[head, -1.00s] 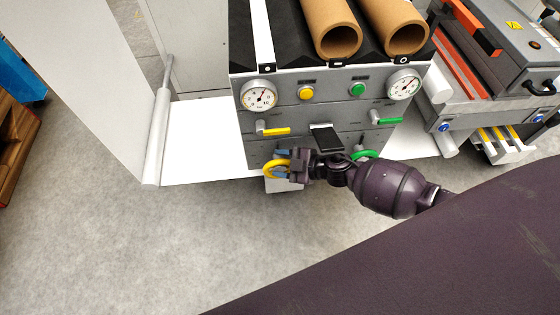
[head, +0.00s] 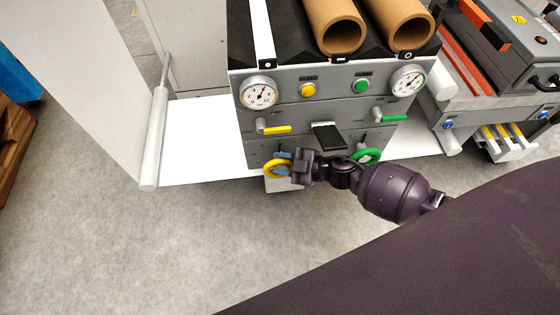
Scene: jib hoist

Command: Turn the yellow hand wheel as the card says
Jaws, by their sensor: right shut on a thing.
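The yellow hand wheel (head: 268,171) is low on the left of the grey panel's front. My right gripper (head: 284,163) is at the wheel's right side, shut on its rim. The gripper hides much of the wheel's right part. My right arm comes in from the right, in front of the panel's lower edge. A black flat plate (head: 328,136) juts out at the panel's middle; I cannot make out a card or any writing to read. My left gripper is not in view.
A green hand wheel (head: 372,156) sits close behind my right arm. Above are a yellow lever (head: 277,129), a green lever (head: 394,118), a left gauge (head: 259,93) and a right gauge (head: 408,80). Brown rolls (head: 338,30) lie on top. Floor at front left is clear.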

